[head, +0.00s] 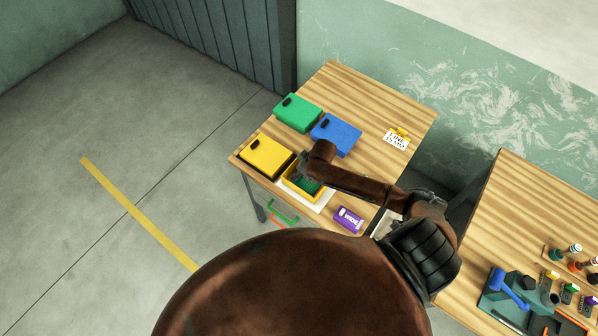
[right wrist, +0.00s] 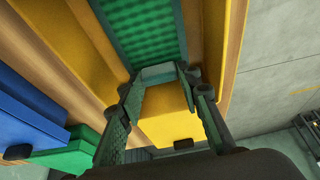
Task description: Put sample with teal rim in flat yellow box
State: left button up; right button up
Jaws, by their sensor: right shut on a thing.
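The open flat yellow box (head: 290,188) lies near the table's front left edge, with a green lining inside. In the right wrist view its yellow wall (right wrist: 230,40) and ridged green lining (right wrist: 140,30) show. My right gripper (head: 302,172) is low over or inside this box. In the right wrist view its fingers (right wrist: 160,76) are shut on a small grey-teal piece, the sample (right wrist: 158,72). The fingers cover most of the sample, so its rim and whether it touches the lining cannot be told. My left gripper is not in view.
A yellow lid or box with a dark handle (head: 266,155) lies beside the open box. Green (head: 298,112) and blue (head: 336,134) boxes lie behind. A purple item (head: 348,218) lies to the right. A second table (head: 495,215) holds several capped items and a teal tray.

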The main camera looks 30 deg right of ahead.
aim_at(308, 182)
jog(key=o, duration=0.9)
jog(key=shift+f, duration=0.1)
jog(key=shift+o, duration=0.2)
jog(key=v, duration=1.2)
